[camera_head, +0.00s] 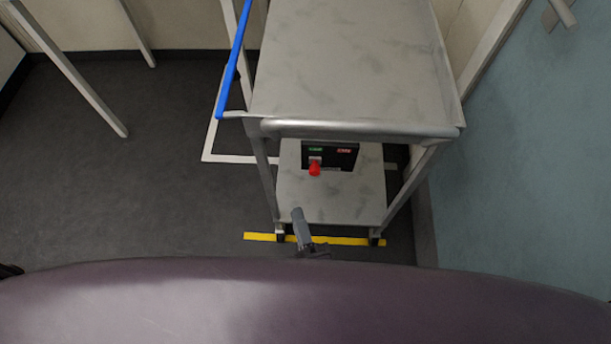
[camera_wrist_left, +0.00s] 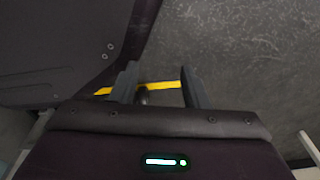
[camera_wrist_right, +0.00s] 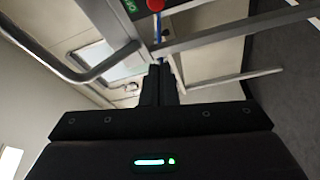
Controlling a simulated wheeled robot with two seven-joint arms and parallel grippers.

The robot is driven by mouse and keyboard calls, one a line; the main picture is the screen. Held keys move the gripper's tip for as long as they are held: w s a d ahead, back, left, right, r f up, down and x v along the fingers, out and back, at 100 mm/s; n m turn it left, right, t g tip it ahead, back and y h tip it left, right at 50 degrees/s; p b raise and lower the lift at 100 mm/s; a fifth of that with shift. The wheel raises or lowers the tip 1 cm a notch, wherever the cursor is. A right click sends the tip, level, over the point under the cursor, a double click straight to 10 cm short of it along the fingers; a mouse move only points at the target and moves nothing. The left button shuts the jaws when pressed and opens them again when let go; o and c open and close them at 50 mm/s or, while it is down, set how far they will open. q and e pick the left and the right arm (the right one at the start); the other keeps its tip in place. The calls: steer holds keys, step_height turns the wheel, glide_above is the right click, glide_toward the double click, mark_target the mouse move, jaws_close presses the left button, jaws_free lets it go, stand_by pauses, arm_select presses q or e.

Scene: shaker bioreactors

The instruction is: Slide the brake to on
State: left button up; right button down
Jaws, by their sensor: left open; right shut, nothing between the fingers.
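The brake is a black panel (camera_head: 343,157) on the lower shelf of a grey metal cart. It has a green label at left and a red label at right, too small to read. Its red knob (camera_head: 314,169) stands at the left, under the green label. The knob also shows at the top edge of the right wrist view (camera_wrist_right: 155,5). My right gripper (camera_head: 298,214) is shut and empty, in front of the shelf and apart from the knob. My left gripper (camera_wrist_left: 158,88) is open and empty over the floor; I cannot make it out in the head view.
The cart's upper shelf (camera_head: 350,65) and front rail (camera_head: 355,129) overhang the panel. Cart legs stand on both sides. A blue bar (camera_head: 234,65) runs along the cart's left. A wall (camera_head: 525,170) is close at right. Yellow tape (camera_head: 262,237) marks the floor; the left floor is open.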

mark_target(315, 170)
steer(key=f+x, duration=0.1)
steer(key=x, duration=0.9)
arm_select(q)
steer(key=shift+s+a+f+p, duration=0.1)
steer(key=shift+s+p, duration=0.05)
steer(key=shift+s, duration=0.4)
steer(key=shift+s+a+f+p, duration=0.1)
steer(key=shift+s+p, duration=0.05)
steer(key=shift+s, duration=0.35)
arm_select(e)
steer(key=d, duration=0.4)
steer(key=shift+f, duration=0.1)
arm_select(q)
steer(key=shift+w+r, duration=0.1)
steer(key=shift+w, duration=0.1)
